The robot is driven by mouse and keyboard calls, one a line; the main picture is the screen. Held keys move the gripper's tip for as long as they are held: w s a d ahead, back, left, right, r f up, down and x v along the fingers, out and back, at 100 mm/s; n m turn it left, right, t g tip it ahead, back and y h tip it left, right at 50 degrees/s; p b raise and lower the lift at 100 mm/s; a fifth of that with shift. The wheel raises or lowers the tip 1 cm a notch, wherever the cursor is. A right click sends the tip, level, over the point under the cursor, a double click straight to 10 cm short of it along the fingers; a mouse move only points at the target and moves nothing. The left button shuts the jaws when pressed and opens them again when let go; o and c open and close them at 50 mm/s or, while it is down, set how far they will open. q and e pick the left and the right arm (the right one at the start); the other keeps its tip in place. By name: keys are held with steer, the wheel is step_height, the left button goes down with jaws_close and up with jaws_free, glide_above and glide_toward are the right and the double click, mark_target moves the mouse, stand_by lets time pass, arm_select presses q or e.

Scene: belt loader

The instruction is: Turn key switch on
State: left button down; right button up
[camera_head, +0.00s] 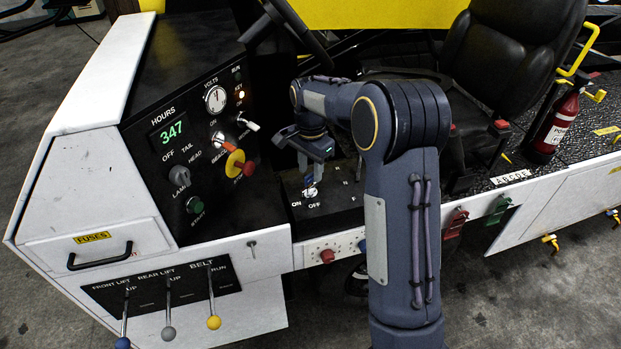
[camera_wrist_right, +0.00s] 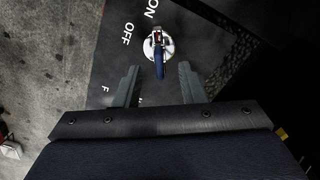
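The key switch (camera_head: 310,193) sits on the low black panel beside the seat, with ON and OFF labels around it. In the right wrist view it is a round silver switch (camera_wrist_right: 150,46) with a blue-handled key (camera_wrist_right: 159,65) in it. The OFF label lies to its left and ON lies above. My right gripper (camera_head: 312,180) is over the switch; in the wrist view its fingers (camera_wrist_right: 158,82) are apart, with the key's blue end near the gap between them. Nothing is visibly held. Contact with the key cannot be told. My left gripper is out of view.
The control panel (camera_head: 155,105) with gauge, knobs and an hours display of 347 stands left of my right gripper. Three lift and belt levers (camera_head: 168,332) stick out at the lower left. The black seat (camera_head: 510,50) is behind and right, with a fire extinguisher (camera_head: 556,125) beyond.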

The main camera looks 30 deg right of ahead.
steer(key=shift+r, duration=1.55)
steer(key=shift+s, duration=0.15)
steer(key=s+a+r+n+t+y, duration=0.1)
steer(key=s+a+r+n, duration=0.15)
steer(key=s, duration=0.45)
steer(key=s+a+r+n+t+y, duration=0.2)
steer(key=s+n, duration=0.1)
steer(key=s, duration=0.4)
steer(key=s+a+r+n+t+y, duration=0.1)
steer(key=s+a+r+n, duration=0.15)
steer(key=s, duration=0.45)
steer(key=s+a+f+n+t, duration=0.1)
steer(key=s+a+f+n, duration=0.3)
steer(key=s, duration=0.4)
steer(key=shift+s+a+f+n+t, duration=0.2)
steer(key=shift+a+f+n+t, duration=0.2)
steer(key=shift+a+n, duration=0.2)
